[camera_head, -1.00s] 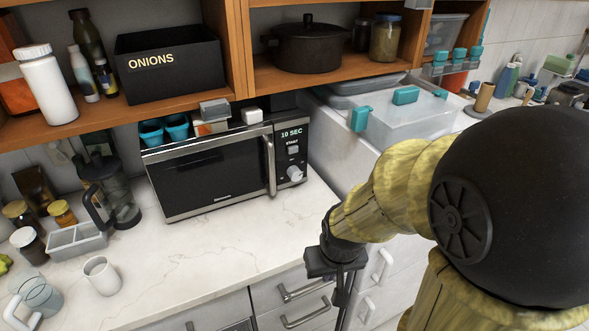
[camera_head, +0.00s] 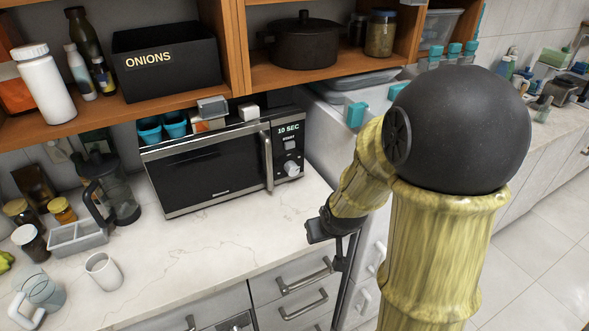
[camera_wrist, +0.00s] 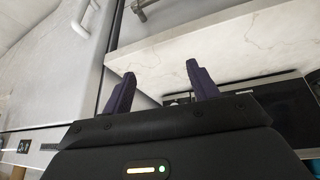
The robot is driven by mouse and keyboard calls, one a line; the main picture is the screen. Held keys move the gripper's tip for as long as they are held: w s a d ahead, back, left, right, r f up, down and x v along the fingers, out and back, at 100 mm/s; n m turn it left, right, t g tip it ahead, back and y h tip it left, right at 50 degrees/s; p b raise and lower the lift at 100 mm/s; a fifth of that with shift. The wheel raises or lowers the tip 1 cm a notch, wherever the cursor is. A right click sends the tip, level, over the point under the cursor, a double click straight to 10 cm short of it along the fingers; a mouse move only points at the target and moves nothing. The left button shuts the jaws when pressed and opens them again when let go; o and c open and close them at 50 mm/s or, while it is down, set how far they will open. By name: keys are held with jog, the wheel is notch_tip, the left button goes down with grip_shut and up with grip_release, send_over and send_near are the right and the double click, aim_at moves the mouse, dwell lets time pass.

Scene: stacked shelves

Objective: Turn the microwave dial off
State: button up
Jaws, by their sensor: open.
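The microwave (camera_head: 210,168) stands on the white counter in the head view, door shut, with a display reading 10 SEC. Its round silver dial (camera_head: 291,168) is at the lower right of its front panel, below a START button. My gripper (camera_head: 342,250) is at the counter's front right edge, lower than the dial and to its right, apart from it. In the wrist view my gripper (camera_wrist: 160,88) has two dark purple fingers spread apart with nothing between them. The dark microwave front (camera_wrist: 255,115) shows behind the fingers, and the dial cannot be made out there.
A white cup (camera_head: 103,271), a grey divided tray (camera_head: 78,238) and a French press (camera_head: 112,190) stand on the left of the counter. The counter (camera_head: 225,240) before the microwave is clear. A shelf with a black onions box (camera_head: 165,70) hangs above.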

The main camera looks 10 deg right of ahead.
aim_at(294, 171)
jog(key=w+d+r+n+t+y+p, duration=0.1)
jog(key=w+d+t+y+p, duration=0.2)
jog(key=w+t, duration=0.4)
jog(key=w+y+p, duration=0.1)
jog(key=w, duration=0.7)
jog(key=shift+w+n+t, duration=0.15)
jog(key=shift+n+t, duration=0.15)
jog(key=shift+w, duration=0.15)
jog(key=p+x, duration=0.5)
jog(key=x, duration=1.2)
jog(key=shift+f+p, duration=0.1)
jog(key=shift+p, duration=0.25)
jog(key=c, duration=1)
